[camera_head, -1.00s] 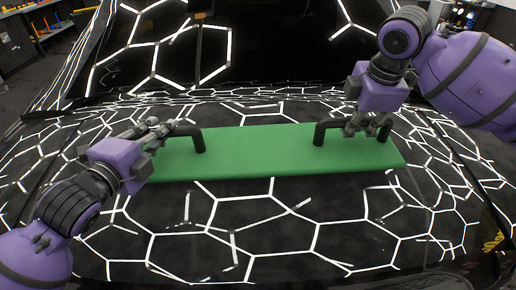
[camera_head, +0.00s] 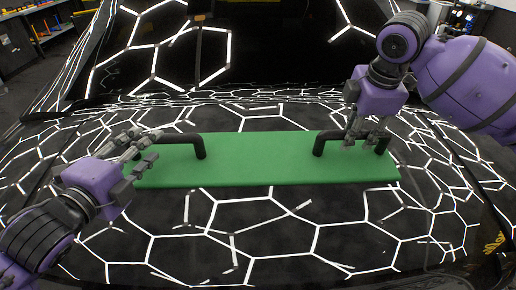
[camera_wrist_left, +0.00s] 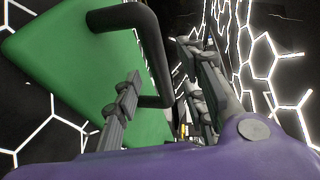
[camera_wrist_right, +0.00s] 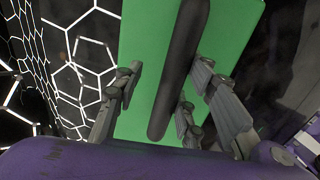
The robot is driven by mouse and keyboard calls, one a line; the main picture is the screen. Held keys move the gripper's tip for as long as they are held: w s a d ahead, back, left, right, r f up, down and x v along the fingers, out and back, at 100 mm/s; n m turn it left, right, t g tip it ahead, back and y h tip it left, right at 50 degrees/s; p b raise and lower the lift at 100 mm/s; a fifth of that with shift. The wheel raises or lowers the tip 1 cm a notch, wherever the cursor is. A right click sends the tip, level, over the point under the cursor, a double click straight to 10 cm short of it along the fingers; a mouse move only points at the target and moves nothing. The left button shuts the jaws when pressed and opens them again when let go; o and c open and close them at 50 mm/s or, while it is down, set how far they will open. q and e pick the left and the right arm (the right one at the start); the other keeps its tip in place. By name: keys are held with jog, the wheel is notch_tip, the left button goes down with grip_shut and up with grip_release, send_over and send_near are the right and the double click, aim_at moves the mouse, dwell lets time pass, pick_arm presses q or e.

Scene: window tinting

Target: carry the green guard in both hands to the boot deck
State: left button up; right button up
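The green guard (camera_head: 265,172) is a flat green board lying on the dark surface with white hexagon lines. It has two black bar handles, a left handle (camera_head: 181,138) and a right handle (camera_head: 335,136). My left gripper (camera_head: 146,147) is open at the outer end of the left handle. In the left wrist view its spread fingers (camera_wrist_left: 160,95) lie either side of the black bar, with gaps. My right gripper (camera_head: 366,140) is over the right handle. In the right wrist view its open fingers (camera_wrist_right: 165,90) straddle that bar without visibly closing on it.
A dark upright panel with white hexagon lines (camera_head: 190,50) rises behind the guard. The patterned surface in front of the guard (camera_head: 270,235) is clear. Shelves and benches (camera_head: 50,25) stand far off at the back left.

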pick_arm(q)
jog(key=shift+v, duration=0.9)
jog(key=shift+s+a, duration=0.1)
jog(key=shift+s, duration=0.05)
pick_arm(e)
jog(key=shift+r, duration=0.15)
jog(key=v, duration=1.1)
jog(key=shift+s+r, duration=0.2)
jog(key=shift+r, duration=0.15)
jog(key=shift+f, duration=0.1)
